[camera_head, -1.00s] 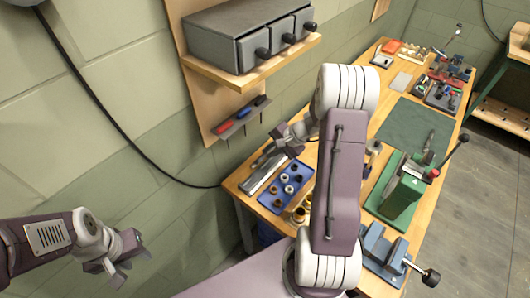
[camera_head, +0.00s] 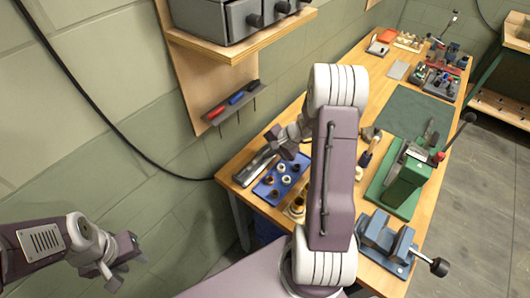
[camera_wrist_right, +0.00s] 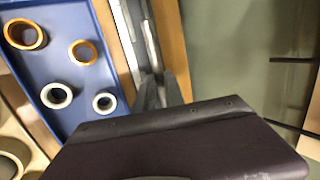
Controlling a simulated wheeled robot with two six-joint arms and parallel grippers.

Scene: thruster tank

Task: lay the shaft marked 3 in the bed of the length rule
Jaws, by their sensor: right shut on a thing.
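The length rule (camera_head: 253,168) is a long grey metal piece at the near left end of the bench, by the wall. In the right wrist view it shows as a grey strip (camera_wrist_right: 128,40) beside the blue tray. My right gripper (camera_head: 288,140) is above that end of the bench, and its fingers (camera_wrist_right: 161,92) point along the strip. They are shut on a thin, bright thing, probably the shaft; its mark cannot be read and it is largely hidden. My left gripper (camera_head: 124,272) is open and empty, well off the bench at lower left.
A blue tray (camera_head: 267,192) with several rings stands beside the rule. A green press (camera_head: 402,180) and a blue vise (camera_head: 385,240) stand at the right edge. A shelf with red and blue items (camera_head: 230,103) hangs on the wall. The dark green mat (camera_head: 412,108) is largely clear.

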